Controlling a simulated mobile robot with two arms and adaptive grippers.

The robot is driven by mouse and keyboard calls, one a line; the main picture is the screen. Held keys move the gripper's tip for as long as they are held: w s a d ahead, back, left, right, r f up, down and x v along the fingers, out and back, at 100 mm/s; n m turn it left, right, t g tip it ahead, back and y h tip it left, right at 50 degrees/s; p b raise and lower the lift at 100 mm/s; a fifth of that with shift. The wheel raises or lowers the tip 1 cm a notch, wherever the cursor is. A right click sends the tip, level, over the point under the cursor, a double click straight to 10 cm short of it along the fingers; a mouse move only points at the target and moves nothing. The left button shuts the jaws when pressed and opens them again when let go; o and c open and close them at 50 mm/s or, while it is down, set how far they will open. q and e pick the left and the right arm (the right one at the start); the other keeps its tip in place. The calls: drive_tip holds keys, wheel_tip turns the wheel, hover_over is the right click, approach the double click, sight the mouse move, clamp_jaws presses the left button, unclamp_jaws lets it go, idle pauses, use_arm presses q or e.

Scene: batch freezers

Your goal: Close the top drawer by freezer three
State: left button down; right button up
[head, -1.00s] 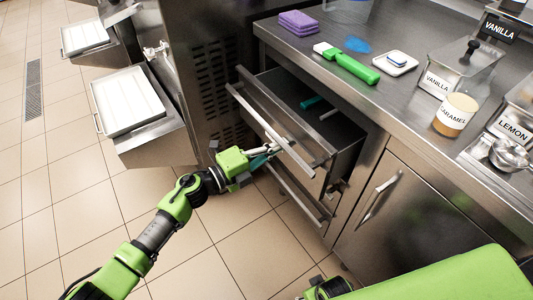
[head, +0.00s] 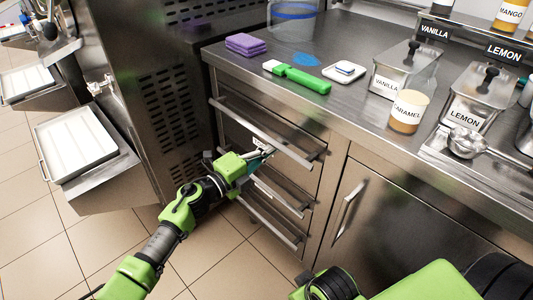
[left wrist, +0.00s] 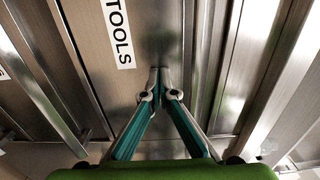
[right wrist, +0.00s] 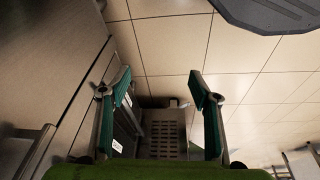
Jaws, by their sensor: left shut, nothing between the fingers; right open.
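The steel drawer stack stands under the counter beside the dark freezer (head: 165,85). The top drawer (head: 292,118) shows no open interior in the head view; its front looks flush or nearly flush with the cabinet. Its long bar handle (head: 265,130) runs across the front. My left gripper (head: 267,150) is shut and empty, its tips at the drawer front just below that handle. In the left wrist view the shut fingertips (left wrist: 161,88) meet a steel front with a TOOLS label (left wrist: 118,32). My right gripper (right wrist: 158,92) is open and empty, low over the floor.
The counter holds a purple sponge stack (head: 246,44), a green-handled tool (head: 300,79), a small white dish (head: 344,71) and a caramel jar (head: 407,110). Lower drawers with bar handles (head: 270,223) lie below. A white tray (head: 76,145) juts out at left. Tiled floor (head: 95,245) is clear.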

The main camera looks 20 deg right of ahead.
use_arm(q)
drive_tip(key=shift+d+r, duration=0.15)
drive_tip(key=shift+r, duration=0.15)
